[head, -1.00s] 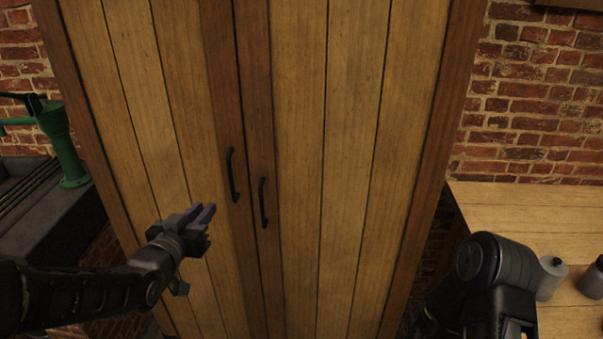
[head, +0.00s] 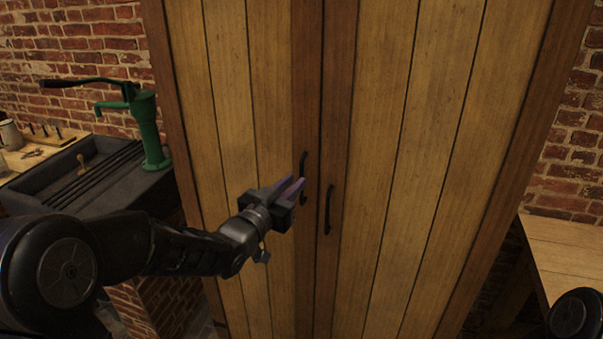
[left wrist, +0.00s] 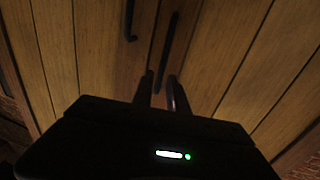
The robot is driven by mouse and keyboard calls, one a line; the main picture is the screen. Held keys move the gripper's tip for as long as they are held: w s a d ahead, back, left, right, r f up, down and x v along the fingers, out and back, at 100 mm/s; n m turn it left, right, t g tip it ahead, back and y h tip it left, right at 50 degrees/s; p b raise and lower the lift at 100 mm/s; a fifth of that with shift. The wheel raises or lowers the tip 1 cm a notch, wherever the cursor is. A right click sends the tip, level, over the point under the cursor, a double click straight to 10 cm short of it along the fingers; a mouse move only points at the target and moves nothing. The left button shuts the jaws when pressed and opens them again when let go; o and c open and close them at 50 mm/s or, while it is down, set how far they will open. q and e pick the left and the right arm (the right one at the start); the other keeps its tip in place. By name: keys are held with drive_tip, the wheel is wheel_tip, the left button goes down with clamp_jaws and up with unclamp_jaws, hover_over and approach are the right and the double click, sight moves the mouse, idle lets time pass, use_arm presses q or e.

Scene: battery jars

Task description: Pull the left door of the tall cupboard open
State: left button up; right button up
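The tall cupboard's left door (head: 232,100) is shut, its brown edge strip against the right door (head: 425,130). The left door's black bar handle (head: 304,160) is upright near that edge; its lower part is partly behind my gripper in the head view. It also shows at the top of the left wrist view (left wrist: 130,20). My right gripper is out of view.
The right door's handle (head: 328,210) is close to the right of my left gripper. A dark stone sink (head: 110,180) with a green pump (head: 148,130) stands left of the cupboard. A wooden table (head: 565,245) is at the right.

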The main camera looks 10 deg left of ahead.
sight(301, 201)
use_arm(q)
drive_tip(key=shift+p+x, duration=0.5)
drive_tip(key=shift+x, duration=1.75)
drive_tip(key=shift+c, duration=0.2)
clamp_jaws()
